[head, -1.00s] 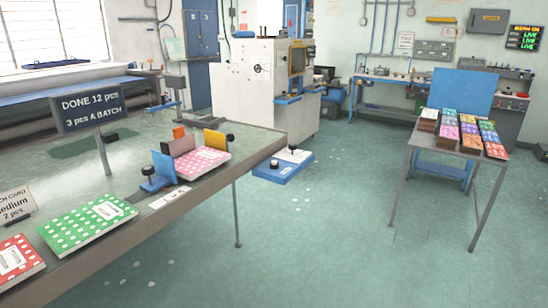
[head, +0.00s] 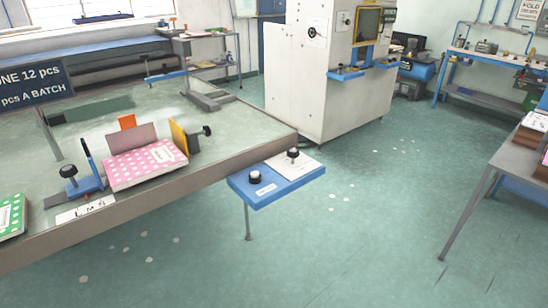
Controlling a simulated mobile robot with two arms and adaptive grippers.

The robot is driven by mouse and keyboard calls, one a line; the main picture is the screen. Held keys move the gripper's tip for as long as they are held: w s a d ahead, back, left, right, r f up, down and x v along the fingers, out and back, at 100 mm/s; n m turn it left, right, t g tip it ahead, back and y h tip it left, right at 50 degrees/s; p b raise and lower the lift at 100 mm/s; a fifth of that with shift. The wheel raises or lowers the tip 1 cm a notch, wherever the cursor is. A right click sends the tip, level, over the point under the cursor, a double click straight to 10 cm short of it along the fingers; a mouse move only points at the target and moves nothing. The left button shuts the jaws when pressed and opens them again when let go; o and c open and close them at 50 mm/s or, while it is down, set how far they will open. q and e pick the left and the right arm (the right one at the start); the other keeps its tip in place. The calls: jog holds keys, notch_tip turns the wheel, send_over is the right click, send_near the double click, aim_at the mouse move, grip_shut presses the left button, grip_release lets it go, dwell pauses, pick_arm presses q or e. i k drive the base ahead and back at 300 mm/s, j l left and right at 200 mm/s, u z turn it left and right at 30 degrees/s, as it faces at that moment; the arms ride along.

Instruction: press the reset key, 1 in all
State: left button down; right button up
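No key that I can read as "reset" shows clearly. A blue board (head: 290,186) sits at the right end of the long table and carries two black knobs, a front one (head: 255,177) and a rear one (head: 293,154). A small white label (head: 265,190) lies by the front knob; its text is too small to read. The white machine (head: 295,80) at the back has a framed dark screen (head: 369,25), round fittings on its face and a blue ledge with small parts. Neither of my grippers is in view.
The long table (head: 150,205) at left holds a pink dotted book (head: 145,168) in a jig, a green dotted book (head: 10,215) and a dark sign (head: 32,83). A side table (head: 492,175) with stacks stands at right.

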aim_at(255, 175)
jog(key=i+l, duration=0.15)
jog(key=l, duration=0.15)
jog(key=i+l+u, duration=0.15)
jog(key=i+l, duration=0.15)
jog(key=l, duration=0.35)
jog(key=i+l+u, duration=0.1)
jog(key=l, duration=0.2)
jog(key=i+l+u, duration=0.1)
jog(key=l, duration=0.25)
jog(key=i+l, duration=0.25)
jog(key=l+u, duration=0.05)
jog(key=l, duration=0.05)
